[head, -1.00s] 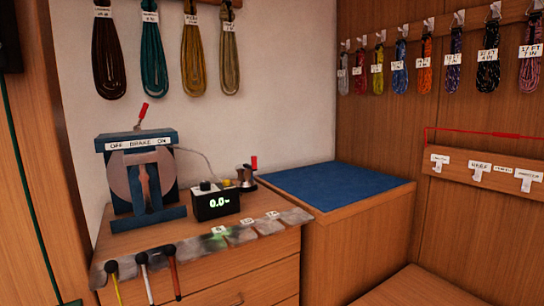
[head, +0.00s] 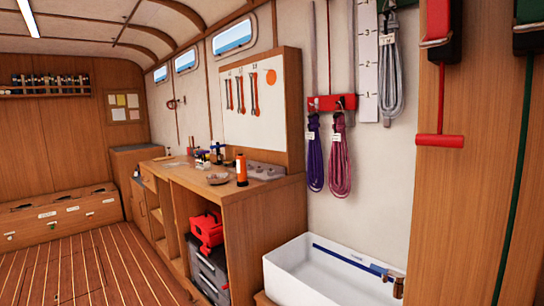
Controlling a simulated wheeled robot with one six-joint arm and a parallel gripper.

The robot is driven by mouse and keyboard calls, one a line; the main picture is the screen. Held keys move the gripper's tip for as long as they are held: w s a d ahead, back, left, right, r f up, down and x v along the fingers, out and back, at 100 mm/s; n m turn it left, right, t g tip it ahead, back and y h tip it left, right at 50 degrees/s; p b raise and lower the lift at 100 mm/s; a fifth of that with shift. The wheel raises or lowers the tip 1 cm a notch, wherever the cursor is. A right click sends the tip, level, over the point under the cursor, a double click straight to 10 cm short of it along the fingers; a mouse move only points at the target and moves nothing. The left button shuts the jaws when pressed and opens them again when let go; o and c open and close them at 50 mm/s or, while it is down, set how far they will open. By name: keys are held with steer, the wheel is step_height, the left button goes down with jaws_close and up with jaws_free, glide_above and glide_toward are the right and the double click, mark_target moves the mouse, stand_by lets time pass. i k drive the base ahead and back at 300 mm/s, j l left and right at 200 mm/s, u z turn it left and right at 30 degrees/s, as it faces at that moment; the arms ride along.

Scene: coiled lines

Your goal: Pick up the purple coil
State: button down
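A purple coil (head: 315,160) hangs with a white tag below the left part of a red bar (head: 332,103) on the white wall, right of the workbench. A pink-magenta coil (head: 340,165) with its own tag hangs close beside it on the right. A grey coil (head: 391,85) hangs higher and further right, beside a white measuring strip (head: 368,65). My gripper does not show in this view.
A white basin (head: 330,272) stands below the coils. The wooden workbench (head: 262,190) is to their left, holding an orange bottle (head: 241,169). A wooden panel (head: 455,190) with a red T-handle (head: 440,141) stands at the right. The plank floor (head: 100,268) at the left is clear.

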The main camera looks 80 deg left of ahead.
mark_target(315, 169)
steer(key=u, duration=2)
steer(key=i+j+u, duration=0.1)
steer(key=i, duration=0.8)
steer(key=i+j, duration=0.2)
steer(key=i, duration=0.7)
steer(key=j+u, duration=0.05)
